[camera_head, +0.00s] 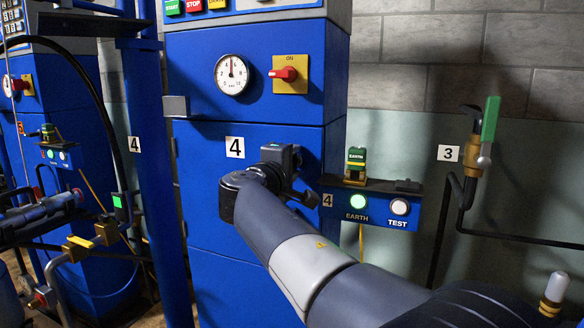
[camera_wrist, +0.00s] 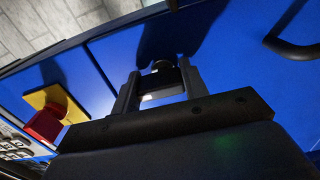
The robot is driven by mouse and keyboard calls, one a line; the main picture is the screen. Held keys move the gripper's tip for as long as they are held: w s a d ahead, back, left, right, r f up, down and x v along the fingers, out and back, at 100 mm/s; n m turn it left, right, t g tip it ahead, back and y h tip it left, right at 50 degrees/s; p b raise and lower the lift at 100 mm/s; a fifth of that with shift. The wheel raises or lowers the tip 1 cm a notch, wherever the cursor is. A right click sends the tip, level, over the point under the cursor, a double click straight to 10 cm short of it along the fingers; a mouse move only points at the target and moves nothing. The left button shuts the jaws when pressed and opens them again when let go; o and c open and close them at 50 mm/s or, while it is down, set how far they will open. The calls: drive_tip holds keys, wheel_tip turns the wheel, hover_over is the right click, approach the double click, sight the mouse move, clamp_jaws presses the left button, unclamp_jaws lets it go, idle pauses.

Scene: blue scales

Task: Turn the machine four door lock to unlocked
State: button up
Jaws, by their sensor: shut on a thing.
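Machine four (camera_head: 215,200) is a blue cabinet with a white "4" label (camera_head: 235,147) on its front. My gripper (camera_head: 285,158) is at the cabinet front, right of that label; my wrist covers the lock there in the head view. In the wrist view my gripper (camera_wrist: 158,90) has its two fingers on either side of a small dark knob, the door lock (camera_wrist: 162,66). The fingers are shut on it, against the blue door. Which way the lock points cannot be told.
Above are a round gauge (camera_head: 231,75) and a red switch (camera_head: 289,73) on a yellow plate. A dark door handle (camera_wrist: 290,48) shows in the wrist view. An EARTH/TEST box (camera_head: 375,208) is close right of my arm. A blue post (camera_head: 158,190) stands left.

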idle(0.3)
drive_tip(key=o, duration=1)
drive_tip(key=p+v, duration=0.1)
drive_tip(key=v, duration=0.9)
drive_tip(key=shift+s+a+p, duration=0.15)
drive_tip(key=shift+s+p, duration=0.15)
drive_tip(key=shift+s, duration=0.1)
